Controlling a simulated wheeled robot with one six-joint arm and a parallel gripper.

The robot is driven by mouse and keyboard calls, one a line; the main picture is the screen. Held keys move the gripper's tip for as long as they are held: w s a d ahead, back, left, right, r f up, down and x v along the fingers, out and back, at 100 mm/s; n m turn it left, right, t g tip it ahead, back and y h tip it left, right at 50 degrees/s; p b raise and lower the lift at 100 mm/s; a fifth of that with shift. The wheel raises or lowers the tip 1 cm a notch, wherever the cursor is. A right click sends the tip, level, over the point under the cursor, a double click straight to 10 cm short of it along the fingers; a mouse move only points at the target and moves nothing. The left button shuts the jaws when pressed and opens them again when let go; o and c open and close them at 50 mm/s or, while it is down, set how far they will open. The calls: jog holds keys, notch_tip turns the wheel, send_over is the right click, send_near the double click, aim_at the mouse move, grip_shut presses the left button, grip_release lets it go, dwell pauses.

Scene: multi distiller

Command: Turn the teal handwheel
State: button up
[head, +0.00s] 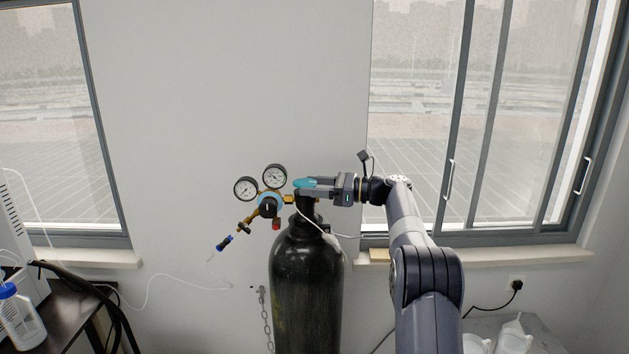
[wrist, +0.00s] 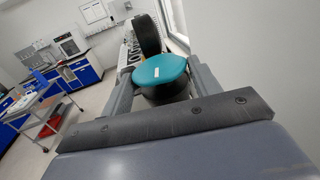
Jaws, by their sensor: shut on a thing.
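The teal handwheel (head: 313,182) sits on top of the dark gas cylinder (head: 307,285) in the head view. In the wrist view the handwheel (wrist: 160,69) shows as a teal disc with a small white label on top. My gripper (head: 318,187) reaches in from the right, level with the handwheel. In the wrist view the fingers of my gripper (wrist: 160,84) lie on both sides of the handwheel and are shut on it. The far finger and part of the wheel's rim are hidden in the head view.
A regulator with two round gauges (head: 246,188) is fixed left of the cylinder neck, close to my fingertips. A white tube hangs by the neck. A chain (head: 266,318) hangs on the wall. A cart with a bottle (head: 20,318) stands at the far left. Windows flank the wall.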

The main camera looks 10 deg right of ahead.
jog(key=shift+w+n+g+y, duration=0.1)
jog(key=shift+n+g+y, duration=0.2)
jog(key=shift+n+g, duration=0.3)
jog(key=o, duration=0.6)
jog(key=v, duration=1)
jog(key=shift+d, duration=0.35)
jog(key=x, duration=1.1)
jog(key=shift+d, duration=0.1)
